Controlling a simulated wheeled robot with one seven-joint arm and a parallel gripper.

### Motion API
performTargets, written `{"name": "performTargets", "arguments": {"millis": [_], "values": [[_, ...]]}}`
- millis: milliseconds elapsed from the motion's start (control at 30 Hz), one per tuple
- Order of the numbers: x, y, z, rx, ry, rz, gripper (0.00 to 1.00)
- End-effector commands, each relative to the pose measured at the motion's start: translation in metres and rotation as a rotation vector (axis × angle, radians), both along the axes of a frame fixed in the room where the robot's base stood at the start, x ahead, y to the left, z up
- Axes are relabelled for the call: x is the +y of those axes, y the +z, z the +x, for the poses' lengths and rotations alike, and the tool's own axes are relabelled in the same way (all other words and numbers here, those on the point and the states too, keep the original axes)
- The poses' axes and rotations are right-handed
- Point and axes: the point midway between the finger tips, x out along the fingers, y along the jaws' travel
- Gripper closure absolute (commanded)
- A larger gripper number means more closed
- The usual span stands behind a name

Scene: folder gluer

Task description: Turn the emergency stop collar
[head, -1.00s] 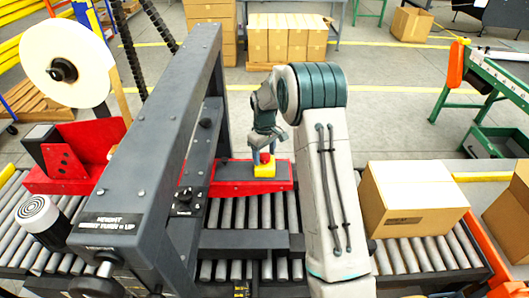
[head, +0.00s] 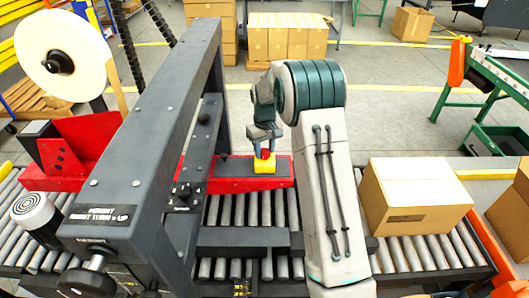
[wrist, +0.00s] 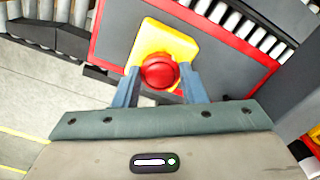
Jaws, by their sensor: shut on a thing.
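The emergency stop is a round red button with its collar (wrist: 160,72) on a yellow base (wrist: 178,40). The yellow base (head: 266,168) sits on top of the red machine cover (head: 228,185), right of the grey frame. My gripper (head: 264,152) comes down on it from above. In the wrist view, the two blue-grey fingers of my gripper (wrist: 159,73) are on the left and right of the red part, shut on it. The undersides of the collar and the exact finger contact are partly hidden.
A grey machine frame (head: 150,130) stands close on the left. Rollers (head: 250,215) run below the red cover. A cardboard box (head: 415,200) sits on the rollers to the right. A white reel (head: 62,55) is at the upper left.

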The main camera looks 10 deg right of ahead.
Motion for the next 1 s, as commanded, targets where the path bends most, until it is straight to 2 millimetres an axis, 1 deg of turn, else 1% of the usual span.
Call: {"name": "performTargets", "arguments": {"millis": [33,300,500,700,1000], "values": [[0.0006,-0.0033,0.0002,-0.001,-0.039,-0.001,0.85],[0.0007,-0.0022,0.0003,-0.001,-0.281,0.0,0.85],[0.0006,-0.0011,0.0001,-0.001,-0.428,0.0,0.85],[0.0009,-0.0006,0.0,0.0,-0.531,0.001,0.85],[0.0004,0.0,-0.0001,0.001,-0.599,0.0,0.85]]}}
